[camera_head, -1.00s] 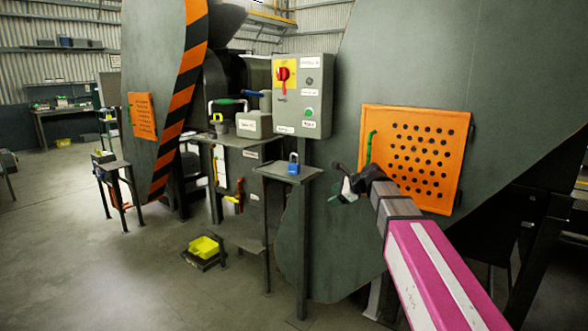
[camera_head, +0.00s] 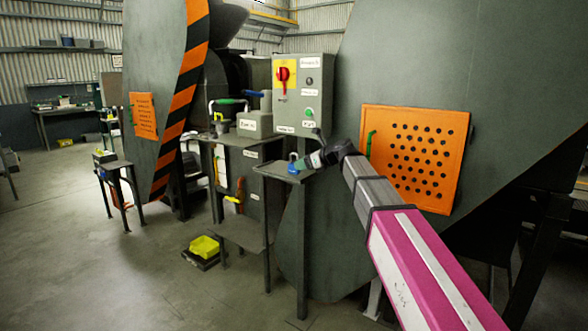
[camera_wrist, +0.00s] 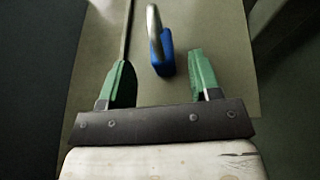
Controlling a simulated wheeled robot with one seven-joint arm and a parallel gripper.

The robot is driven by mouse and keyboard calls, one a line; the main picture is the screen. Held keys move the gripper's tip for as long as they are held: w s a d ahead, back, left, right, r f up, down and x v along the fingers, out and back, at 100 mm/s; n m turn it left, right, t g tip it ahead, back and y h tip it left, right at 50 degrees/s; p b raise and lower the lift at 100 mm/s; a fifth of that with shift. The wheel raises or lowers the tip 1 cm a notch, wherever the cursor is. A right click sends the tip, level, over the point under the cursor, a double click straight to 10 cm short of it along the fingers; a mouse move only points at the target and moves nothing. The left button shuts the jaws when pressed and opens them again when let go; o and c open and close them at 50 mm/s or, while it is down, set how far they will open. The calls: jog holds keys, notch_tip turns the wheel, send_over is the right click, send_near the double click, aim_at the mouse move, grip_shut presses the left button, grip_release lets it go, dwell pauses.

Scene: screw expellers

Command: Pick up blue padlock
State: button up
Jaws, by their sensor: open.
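The blue padlock (camera_head: 293,168) stands on a small grey shelf (camera_head: 272,172) below the grey control box, partly hidden by my gripper in the head view. In the wrist view the padlock (camera_wrist: 163,58) shows its blue body and grey metal shackle, just beyond the fingertips and roughly between their lines. My gripper (camera_wrist: 160,72) has two green fingers set wide apart, open and empty. In the head view my gripper (camera_head: 304,161) is at the right side of the shelf, close to the padlock. I cannot tell whether it touches it.
The control box (camera_head: 302,95) with a red switch stands right behind the shelf on a post. A bench with a grey container (camera_head: 254,124) is to the left. An orange perforated panel (camera_head: 415,155) is on the machine to the right.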

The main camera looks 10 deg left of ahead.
jog(key=x, duration=0.5)
jog(key=shift+d+f, duration=0.1)
jog(key=c, duration=1)
jog(key=shift+c, duration=0.2)
jog(key=shift+s+r, duration=0.15)
jog(key=shift+r, duration=0.4)
jog(key=r, duration=0.6)
jog(key=shift+s+r, duration=0.1)
jog(key=shift+s, duration=0.2)
jog(key=s+a, duration=0.3)
jog(key=s, duration=0.5)
jog(key=s+a, duration=0.4)
jog(key=s, duration=0.5)
jog(key=shift+s+a, duration=0.3)
